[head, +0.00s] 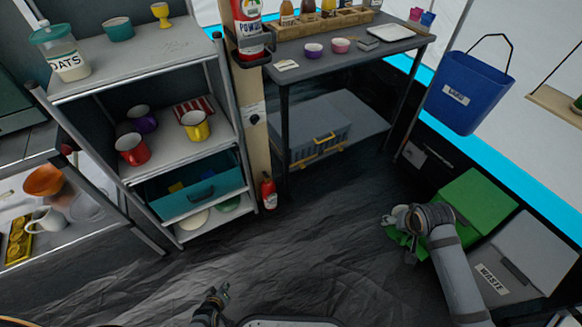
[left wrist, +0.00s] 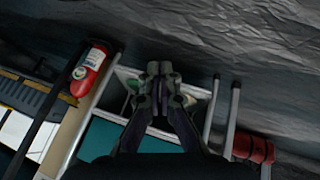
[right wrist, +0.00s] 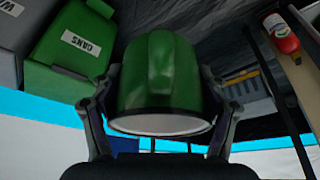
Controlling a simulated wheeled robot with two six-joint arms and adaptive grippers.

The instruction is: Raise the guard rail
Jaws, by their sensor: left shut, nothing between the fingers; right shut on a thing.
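I cannot make out a guard rail for certain in any view. My left gripper (head: 221,292) is low at the bottom of the head view, over the dark floor. In the left wrist view its fingers (left wrist: 160,72) are closed together with nothing between them. My right gripper (head: 404,222) is at the right of the head view, beside the green bin. It is shut on a green cup (right wrist: 160,75), whose pale rim faces the bottom of the right wrist view. In the head view the cup (head: 397,238) is partly hidden by the gripper.
A shelf rack (head: 165,150) with mugs and a teal drawer (head: 195,190) stands at left. A red extinguisher (head: 268,192) stands beside it. A dark table (head: 375,45) is behind. The green bin (head: 478,205) and grey waste bin (head: 535,245) are at right. The middle floor is clear.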

